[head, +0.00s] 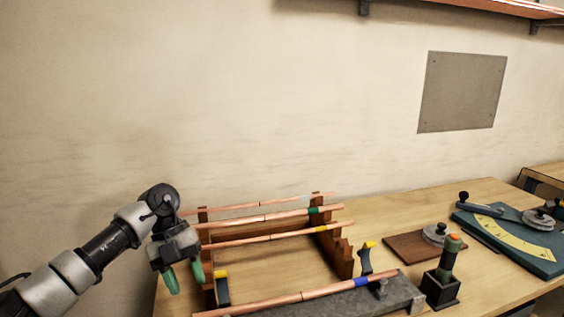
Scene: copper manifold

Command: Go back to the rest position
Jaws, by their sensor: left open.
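My left gripper (184,278) is at the lower left, at the left end of a wooden rack. Its two green fingers point down, apart and empty. Another copper tube with a blue band (325,292) lies along a grey block in front. My right gripper does not show.
The wooden bench (390,212) stands against a plain wall with a grey plate (462,92). At the right are a green-handled tool in a black holder (440,290), a brown board (408,247) and a teal bending device with a yellow scale (515,240). A shelf (500,8) hangs at the top right.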

